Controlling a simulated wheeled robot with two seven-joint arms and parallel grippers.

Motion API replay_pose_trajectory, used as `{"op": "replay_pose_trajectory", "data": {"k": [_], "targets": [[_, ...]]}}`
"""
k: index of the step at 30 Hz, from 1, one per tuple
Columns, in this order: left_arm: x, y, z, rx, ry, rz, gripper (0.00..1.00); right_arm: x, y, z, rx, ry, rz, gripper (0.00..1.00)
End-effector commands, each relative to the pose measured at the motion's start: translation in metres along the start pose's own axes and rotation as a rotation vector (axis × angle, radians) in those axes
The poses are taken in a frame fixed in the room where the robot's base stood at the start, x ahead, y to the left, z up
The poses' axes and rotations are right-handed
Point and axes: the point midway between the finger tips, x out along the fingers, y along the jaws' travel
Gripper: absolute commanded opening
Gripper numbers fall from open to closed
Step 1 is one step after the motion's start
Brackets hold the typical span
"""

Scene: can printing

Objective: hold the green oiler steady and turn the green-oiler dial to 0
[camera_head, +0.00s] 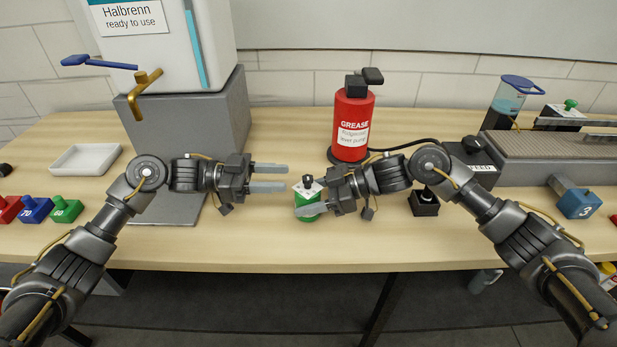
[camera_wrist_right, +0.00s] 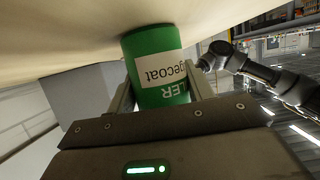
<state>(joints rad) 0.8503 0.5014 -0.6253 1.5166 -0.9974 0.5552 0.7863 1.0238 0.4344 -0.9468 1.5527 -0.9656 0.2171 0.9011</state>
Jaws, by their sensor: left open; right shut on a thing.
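The green oiler (camera_head: 308,214) stands on the front middle of the table, a small green can with a white top. A dark dial (camera_head: 308,180) sits on that top; its setting is too small to read. My right gripper (camera_head: 312,205) is shut on the oiler's body from the right. In the right wrist view the green oiler (camera_wrist_right: 157,60) with its white label shows between both fingers. My left gripper (camera_head: 270,178) is open and empty, just left of the oiler and about level with its top, apart from it.
A red grease can (camera_head: 351,126) stands behind the oiler. A grey block (camera_head: 190,130) carrying a white tank (camera_head: 165,50) is at back left. A dark stamp-like block (camera_head: 424,203) stands right of my right gripper. A white tray (camera_head: 86,158) and coloured blocks (camera_head: 37,209) lie at far left.

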Motion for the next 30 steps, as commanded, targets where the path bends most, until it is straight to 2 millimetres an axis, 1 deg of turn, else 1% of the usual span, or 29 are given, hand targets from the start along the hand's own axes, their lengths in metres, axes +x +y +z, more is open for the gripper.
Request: {"op": "replay_pose_trajectory", "data": {"k": [1, 3, 6, 10, 16, 24, 26, 30], "targets": [[0.012, 0.001, -0.001, 0.001, 0.004, 0.004, 0.42, 0.0, 0.0, 0.0, 0.0, 0.001, 0.0, 0.2], [0.025, 0.001, -0.001, 0.001, 0.003, 0.003, 0.42, 0.0, 0.0, 0.0, 0.0, 0.001, 0.0, 0.2], [0.043, 0.001, -0.001, 0.0, 0.002, 0.003, 0.42, 0.0, 0.0, 0.0, 0.0, 0.001, 0.0, 0.2], [0.06, 0.0, -0.001, 0.001, 0.003, 0.001, 0.42, 0.0, 0.0, 0.0, 0.0, 0.0, 0.0, 0.2], [0.072, 0.0, -0.001, 0.0, 0.001, 0.0, 0.42, 0.0, 0.0, -0.001, -0.001, 0.0, 0.0, 0.2], [0.073, 0.0, -0.001, 0.0, 0.0, -0.001, 0.42, 0.0, 0.0, -0.001, -0.001, 0.001, 0.0, 0.2], [0.073, 0.0, -0.001, 0.0, 0.0, -0.001, 0.36, 0.0, 0.0, -0.001, -0.001, 0.001, 0.0, 0.2], [0.073, 0.0, -0.001, 0.0, 0.0, -0.001, 0.17, 0.0, 0.0, -0.001, -0.001, 0.001, 0.0, 0.2]]}}
